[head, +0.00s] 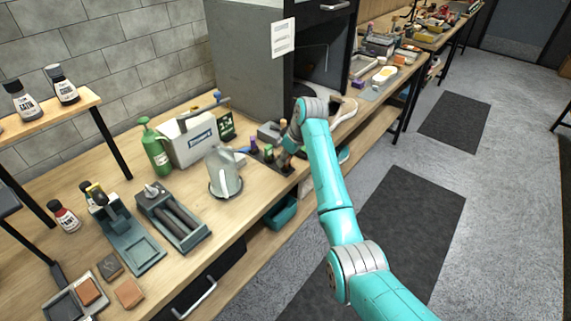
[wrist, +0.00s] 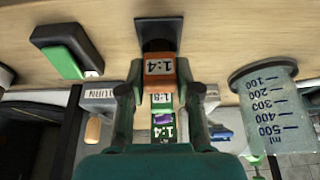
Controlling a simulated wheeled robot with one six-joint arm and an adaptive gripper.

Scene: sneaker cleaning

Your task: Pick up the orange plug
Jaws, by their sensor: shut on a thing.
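The orange plug (wrist: 160,68), marked 1:4, is between the two fingers of my gripper (wrist: 160,84) in the wrist view. The fingers are shut on its sides. A black square part (wrist: 160,33) shows at its far end. Green labelled plugs (wrist: 162,129) appear behind it, partly hidden by my gripper. In the head view my gripper (head: 290,147) is over the dark plug holder, where a green plug (head: 269,151) and a purple plug (head: 253,144) stand. My gripper largely hides the orange plug there. I cannot tell whether it is clear of the holder.
A clear measuring jug (head: 224,172) stands left of the holder and also shows in the wrist view (wrist: 270,105). A green spray bottle (head: 155,150) and a white box (head: 192,138) stand behind. A shoe (head: 343,113) is to the right. A black and green brush-like block (wrist: 68,47) is nearby.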

